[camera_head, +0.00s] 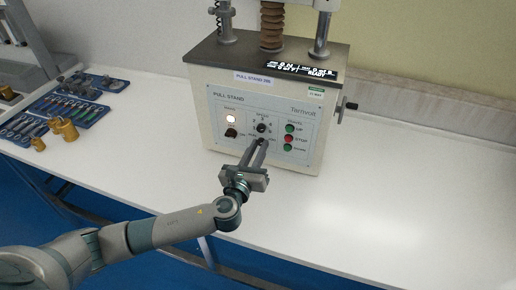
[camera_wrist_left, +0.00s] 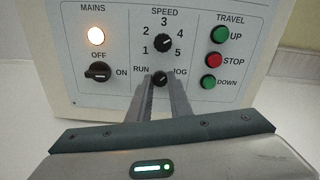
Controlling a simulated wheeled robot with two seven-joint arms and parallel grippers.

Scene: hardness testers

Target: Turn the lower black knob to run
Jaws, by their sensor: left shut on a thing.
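The pull stand (camera_head: 215,120) is a cream machine with a grey control panel on the table. The lower black knob (camera_wrist_left: 160,79) sits between the RUN and JOG labels, below the speed knob (camera_wrist_left: 163,44). It is small, and its pointer direction is hard to make out. My left gripper (camera_wrist_left: 160,82) is shut on the lower black knob, with one finger on each side of it. In the head view my left gripper (camera_head: 257,146) reaches the panel from the front and its fingers largely hide that knob. My right gripper is in neither view.
The mains switch (camera_wrist_left: 98,73) is left of the fingers, under a lit lamp (camera_wrist_left: 96,36). The green UP, red STOP (camera_wrist_left: 213,60) and green DOWN buttons are at the right. A side crank (camera_head: 346,106) sticks out right. Tool trays (camera_head: 55,115) and brass weights lie left. The front table is clear.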

